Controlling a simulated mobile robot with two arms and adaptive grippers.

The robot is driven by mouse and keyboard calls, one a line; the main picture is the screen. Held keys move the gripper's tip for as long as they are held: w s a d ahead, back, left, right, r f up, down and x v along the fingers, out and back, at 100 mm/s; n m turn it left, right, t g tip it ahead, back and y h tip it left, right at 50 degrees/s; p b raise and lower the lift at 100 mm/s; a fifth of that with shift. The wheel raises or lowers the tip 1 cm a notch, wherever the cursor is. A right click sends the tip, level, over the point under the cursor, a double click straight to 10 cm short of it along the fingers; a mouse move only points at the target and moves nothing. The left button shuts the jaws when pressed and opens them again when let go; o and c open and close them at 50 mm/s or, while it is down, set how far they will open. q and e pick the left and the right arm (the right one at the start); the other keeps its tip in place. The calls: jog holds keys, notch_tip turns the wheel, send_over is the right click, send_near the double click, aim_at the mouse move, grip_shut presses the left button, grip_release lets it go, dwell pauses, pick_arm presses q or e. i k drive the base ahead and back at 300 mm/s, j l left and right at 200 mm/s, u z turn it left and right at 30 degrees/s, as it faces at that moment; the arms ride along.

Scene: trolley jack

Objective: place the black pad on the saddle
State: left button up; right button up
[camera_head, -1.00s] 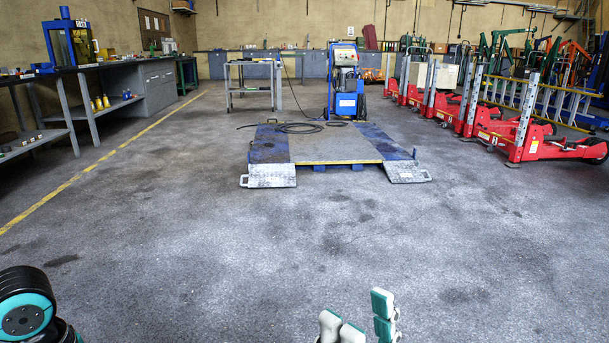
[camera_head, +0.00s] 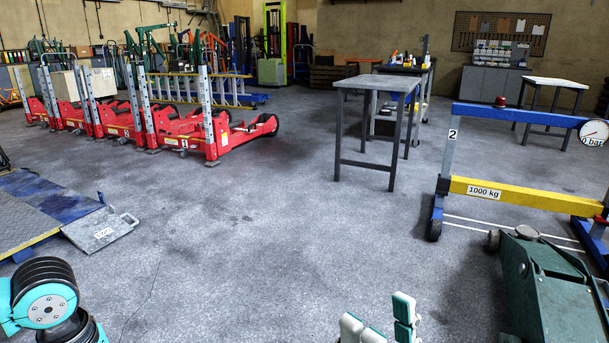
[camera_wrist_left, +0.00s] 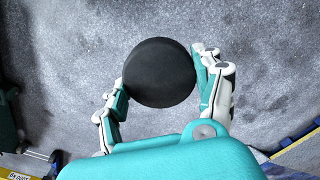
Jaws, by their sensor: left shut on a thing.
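A round black pad (camera_wrist_left: 160,73) is held between the fingers of my left gripper (camera_wrist_left: 162,85) in the left wrist view, above the floor. The left gripper is outside the head view. A green trolley jack (camera_head: 550,290) stands on the floor at the lower right of the head view, cut off by the frame edge. A dark round disc, seemingly its saddle (camera_head: 526,232), shows bare at its far end. My right gripper (camera_head: 385,322) is at the bottom of the head view, its fingers apart and nothing seen between them. It is left of the jack.
A blue and yellow beam frame (camera_head: 540,192) marked 1000 kg stands just behind the jack. A grey table (camera_head: 378,83) is at the middle back. Red lifting units (camera_head: 190,135) line the left back. A ramp plate (camera_head: 103,230) lies at left. The floor between is clear.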

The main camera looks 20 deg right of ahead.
aim_at(528, 230)
jog(key=i+l+z, duration=0.4)
jog(key=i, duration=0.3)
jog(key=i+z, duration=0.35)
jog(key=i, duration=0.35)
jog(key=i+j+z, duration=0.2)
jog(key=i+z, duration=0.2)
jog(key=i, duration=0.3)
jog(key=i+z, duration=0.45)
jog(key=i+j+z, duration=0.1)
jog(key=i+z, duration=0.4)
jog(key=i+j+z, duration=0.45)
jog(key=i+z, duration=0.3)
jog(key=z, duration=0.15)
jog(key=i+j+z, duration=0.2)
jog(key=z, duration=0.25)
jog(key=i+j+z, duration=0.6)
jog(key=z, duration=0.25)
